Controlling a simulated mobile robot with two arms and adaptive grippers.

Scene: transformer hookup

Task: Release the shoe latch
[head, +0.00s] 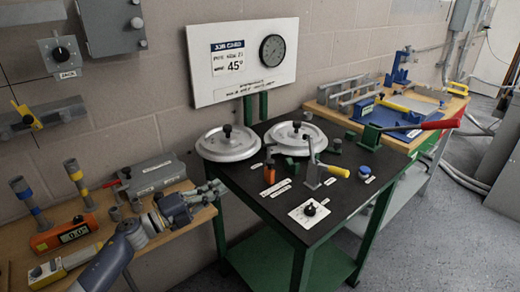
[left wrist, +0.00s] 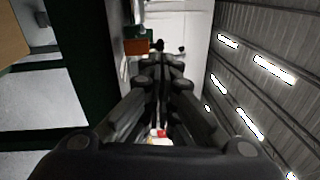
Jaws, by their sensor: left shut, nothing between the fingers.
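The bench (head: 240,183) has a black top and green legs. Left of that is a small orange block with a dark top (head: 269,173). A green fixture with a red-ended lever (head: 410,126) is at the back right. Small labels lie near these parts; I cannot tell which part is the shoe latch. My left gripper (head: 216,190) is shut and empty at the bench's left edge, apart from the orange block. In the left wrist view, the gripper (left wrist: 162,66) points toward an orange part (left wrist: 137,46).
Two round silver discs (head: 228,143) lie at the back of the bench below a white board (head: 243,62). A white plate with a black knob (head: 310,210) and a blue button (head: 364,172) are near the front. A wooden table (head: 172,238) with tools is at the left.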

